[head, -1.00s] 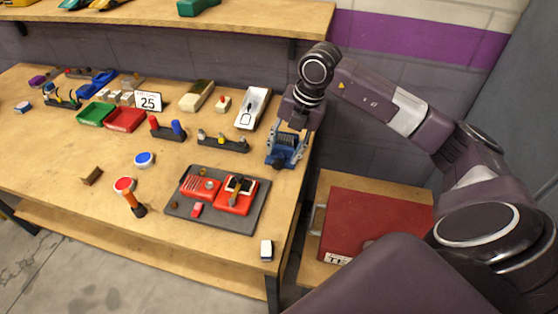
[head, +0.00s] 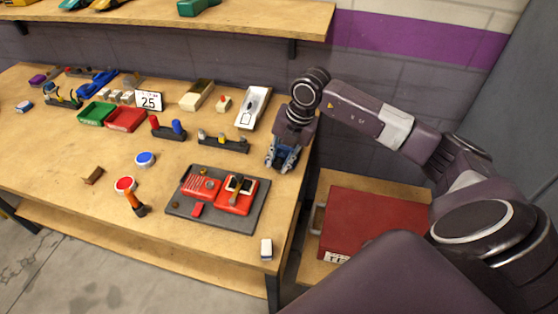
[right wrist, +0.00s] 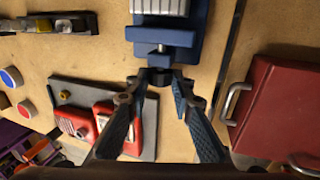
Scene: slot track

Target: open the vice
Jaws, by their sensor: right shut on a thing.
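The blue vice (head: 283,154) stands at the right edge of the workbench, mostly covered by my right gripper (head: 282,164) in the head view. In the right wrist view the vice (right wrist: 165,37) shows its blue body, ridged grey jaw part and a short bar across the front. My right gripper (right wrist: 159,77) has its two fingers on either side of the dark screw end at the front of the vice and is shut on it. The exact contact is partly hidden. My left gripper is not in view.
A dark grey tray (head: 180,207) with red parts lies in front of the vice on the workbench. A red toolbox (head: 365,222) stands on a lower surface to the right.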

